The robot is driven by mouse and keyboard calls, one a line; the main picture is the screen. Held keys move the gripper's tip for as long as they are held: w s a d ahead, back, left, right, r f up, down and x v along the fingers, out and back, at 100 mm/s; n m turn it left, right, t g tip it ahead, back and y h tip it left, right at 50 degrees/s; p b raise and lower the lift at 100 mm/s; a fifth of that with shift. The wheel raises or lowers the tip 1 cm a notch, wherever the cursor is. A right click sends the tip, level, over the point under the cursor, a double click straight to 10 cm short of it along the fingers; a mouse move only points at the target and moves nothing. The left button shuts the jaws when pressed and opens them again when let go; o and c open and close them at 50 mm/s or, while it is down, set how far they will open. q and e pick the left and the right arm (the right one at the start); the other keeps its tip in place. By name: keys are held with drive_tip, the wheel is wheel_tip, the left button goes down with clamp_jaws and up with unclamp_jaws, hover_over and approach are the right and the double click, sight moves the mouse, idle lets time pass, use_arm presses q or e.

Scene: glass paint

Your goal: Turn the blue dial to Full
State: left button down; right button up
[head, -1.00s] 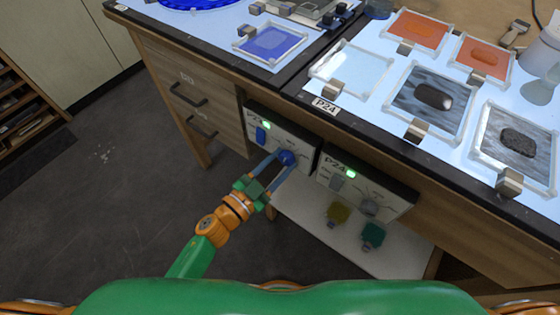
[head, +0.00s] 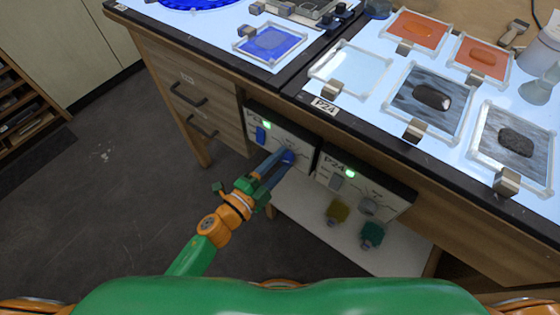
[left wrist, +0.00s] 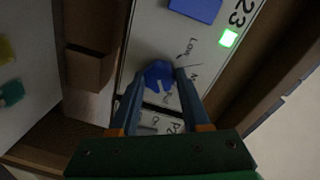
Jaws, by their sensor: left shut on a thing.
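The blue dial (head: 288,157) sits on the front of the left control box (head: 292,141), under the table edge. It also shows in the left wrist view (left wrist: 160,76), between my fingers. My left gripper (head: 283,160) is shut on the dial, its two blue fingers on either side of it. A blue switch (head: 260,135) and a lit green lamp (head: 267,125) are on the same box. My right gripper is not in view.
A second box (head: 363,188) labelled P24 with a grey dial (head: 368,206) is close on the right. A shelf (head: 305,205) below holds a yellow and a green item. The light table above carries framed glass panes. Open floor lies left.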

use_arm(q)
drive_tip(key=shift+m, duration=0.3)
idle(0.4)
drive_tip(key=shift+c, duration=1.9)
unclamp_jaws()
drive_tip(key=v, duration=0.7)
